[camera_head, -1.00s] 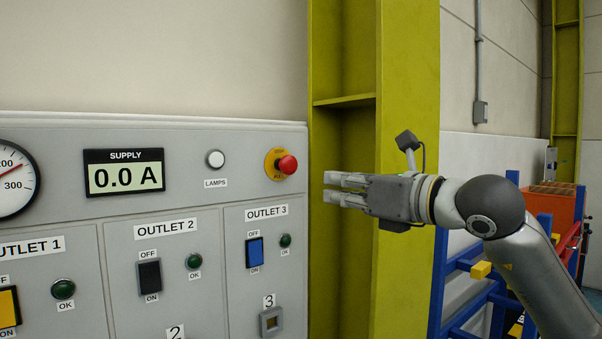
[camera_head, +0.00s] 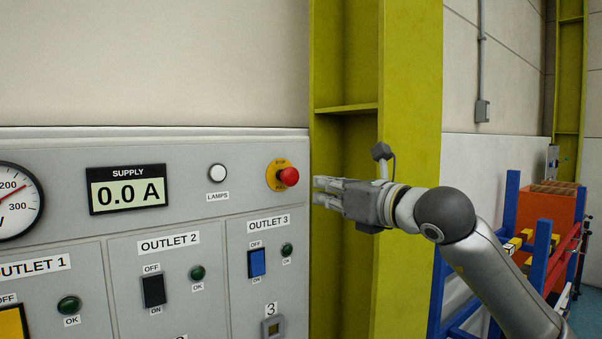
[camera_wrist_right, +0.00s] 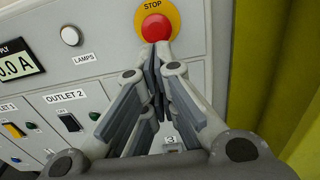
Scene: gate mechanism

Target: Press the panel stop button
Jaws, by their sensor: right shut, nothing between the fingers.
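The stop button is a red mushroom head (camera_head: 289,176) on a yellow round plate, at the top right of the grey panel (camera_head: 240,142). It also shows at the top of the right wrist view (camera_wrist_right: 156,28), with the word STOP above it. My right gripper (camera_head: 316,190) is shut and empty, just right of and slightly below the button in the head view. In the right wrist view its fingertips (camera_wrist_right: 157,50) are close below the red head; whether they touch it I cannot tell. My left gripper is not in view.
The panel carries a display reading 0.0 A (camera_head: 127,191), a white lamps button (camera_head: 217,173), and outlet switches with green lights. A yellow-green steel column (camera_head: 410,90) stands right behind my right arm. A blue frame with an orange bin (camera_head: 548,222) stands at the right.

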